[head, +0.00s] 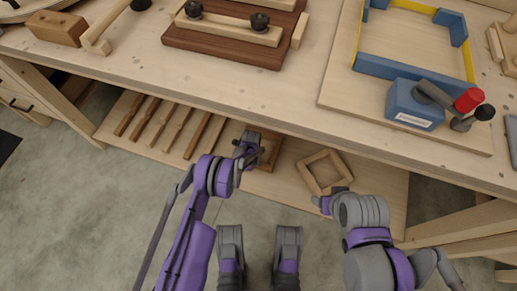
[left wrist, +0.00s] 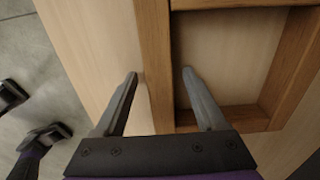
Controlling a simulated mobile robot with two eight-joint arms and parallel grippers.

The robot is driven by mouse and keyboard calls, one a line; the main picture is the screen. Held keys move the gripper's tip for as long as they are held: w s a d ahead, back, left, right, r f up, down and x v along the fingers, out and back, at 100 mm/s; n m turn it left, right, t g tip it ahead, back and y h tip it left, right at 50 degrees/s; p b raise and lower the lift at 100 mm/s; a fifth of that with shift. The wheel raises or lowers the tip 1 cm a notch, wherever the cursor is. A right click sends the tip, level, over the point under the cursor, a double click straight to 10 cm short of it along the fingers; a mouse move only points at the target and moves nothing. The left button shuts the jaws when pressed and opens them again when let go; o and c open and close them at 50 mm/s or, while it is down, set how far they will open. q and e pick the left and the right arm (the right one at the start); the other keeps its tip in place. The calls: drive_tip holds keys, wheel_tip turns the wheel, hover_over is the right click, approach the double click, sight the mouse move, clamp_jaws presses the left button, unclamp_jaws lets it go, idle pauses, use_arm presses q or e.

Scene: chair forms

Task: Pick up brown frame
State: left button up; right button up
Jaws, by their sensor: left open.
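The brown frame (head: 273,152) lies on the lower shelf under the workbench, partly hidden by my left gripper (head: 246,147) in the head view. In the left wrist view, my left gripper (left wrist: 160,73) is open, with one finger on each side of the brown frame's (left wrist: 155,40) near side bar. One finger is outside the frame over the shelf and the other is inside its opening. I cannot tell whether they touch the wood. My right gripper (head: 324,204) is near the shelf's front edge, mostly hidden by its own arm.
A lighter wooden frame (head: 303,172) lies on the shelf (head: 226,160) to the right. Several wooden sticks (head: 164,122) lie on the left.

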use_arm(q)
drive_tip(key=shift+c, duration=0.3)
clamp_jaws()
idle(1.1)
